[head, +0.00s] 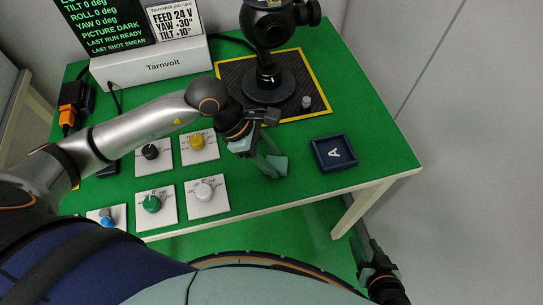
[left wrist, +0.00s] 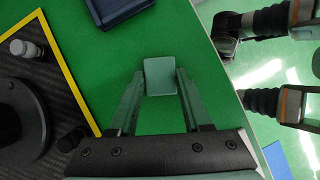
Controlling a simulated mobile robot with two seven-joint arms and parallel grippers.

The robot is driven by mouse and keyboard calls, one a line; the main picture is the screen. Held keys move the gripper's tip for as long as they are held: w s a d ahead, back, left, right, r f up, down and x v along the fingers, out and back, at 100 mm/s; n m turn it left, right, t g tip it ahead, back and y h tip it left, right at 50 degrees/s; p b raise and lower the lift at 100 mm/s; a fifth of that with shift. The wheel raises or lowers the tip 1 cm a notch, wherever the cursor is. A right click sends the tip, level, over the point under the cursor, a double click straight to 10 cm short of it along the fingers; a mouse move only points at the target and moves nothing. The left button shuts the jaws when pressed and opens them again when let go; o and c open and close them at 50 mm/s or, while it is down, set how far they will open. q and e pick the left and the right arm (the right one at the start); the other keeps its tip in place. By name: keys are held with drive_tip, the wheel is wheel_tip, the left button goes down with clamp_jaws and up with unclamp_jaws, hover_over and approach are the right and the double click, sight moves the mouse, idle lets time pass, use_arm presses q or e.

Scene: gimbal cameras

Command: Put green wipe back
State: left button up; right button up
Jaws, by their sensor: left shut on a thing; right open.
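My left gripper (head: 266,160) is shut on the green wipe (head: 281,166), a small grey-green pad, over the green table between the knob panels and the tray. In the left wrist view the green wipe (left wrist: 160,76) sits between the tips of the left fingers (left wrist: 158,95). Whether it touches the table is hard to tell. A dark blue tray (head: 317,143) marked A lies just right of the gripper; its edge also shows in the left wrist view (left wrist: 112,10). My right gripper (head: 364,246) is open and empty, low beyond the table's front edge.
A gimbal camera (head: 268,86) stands on a black mat (head: 305,72) with a yellow border, beside a small grey knob (head: 306,102). Several white knob panels (head: 207,195) lie left of the gripper. A Tarnvolt screen unit (head: 155,65) stands behind. The table's right end is clear.

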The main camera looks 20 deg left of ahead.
use_arm(q)
drive_tip(key=o, duration=1.2)
drive_tip(key=shift+f, duration=0.1)
drive_tip(key=shift+r, duration=0.2)
drive_tip(key=v, duration=1.2)
